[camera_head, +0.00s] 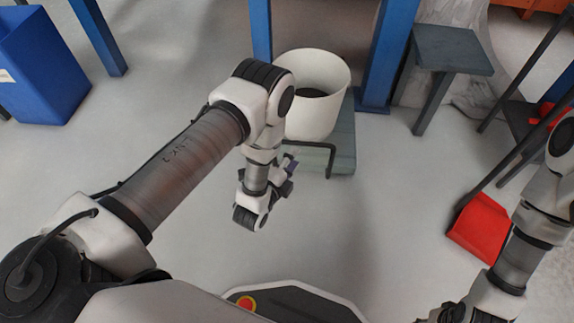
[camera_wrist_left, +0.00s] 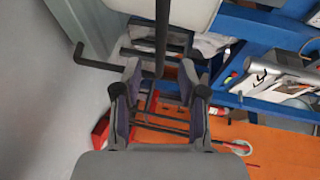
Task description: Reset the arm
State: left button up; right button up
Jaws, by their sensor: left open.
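My left arm reaches in from the left in the head view. Its gripper (camera_head: 289,164) is partly hidden by the wrist and sits near the black handle (camera_head: 332,160) of a low platform (camera_head: 343,135). In the left wrist view the left gripper (camera_wrist_left: 159,78) is open, its two fingers apart. A dark upright bar (camera_wrist_left: 162,35) shows between the fingers; I cannot tell its depth. No held object shows. My right arm comes down at the right edge of the head view. Its end is at the bottom edge, mostly cut off.
A white bucket (camera_head: 318,95) stands on the platform between blue posts (camera_head: 390,50). A blue bin (camera_head: 45,65) is at the upper left. A grey stool (camera_head: 450,50) and a red dustpan (camera_head: 482,228) are at the right. Grey floor in the middle is clear.

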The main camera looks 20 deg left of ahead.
pick_arm(q)
jog(key=v, duration=0.4)
jog(key=shift+w, duration=0.1)
jog(key=a+r+n+g+y, duration=0.2)
jog(key=a+r, duration=0.1)
jog(key=a, duration=0.1)
jog(key=s+a+f+n+g, duration=0.1)
jog(key=s+f+n+g, duration=0.3)
jog(key=s+n+g, duration=0.6)
jog(key=s+a+f+n+g, duration=0.1)
jog(key=s+f+n+g, duration=0.4)
jog(key=s, duration=0.9)
notch_tip(320, 180, up, 39)
jog(key=n+t+p, duration=0.1)
jog(key=n+p, duration=0.1)
jog(key=p, duration=3.6)
jog(key=shift+s+p, duration=0.35)
jog(key=shift+s, duration=0.05)
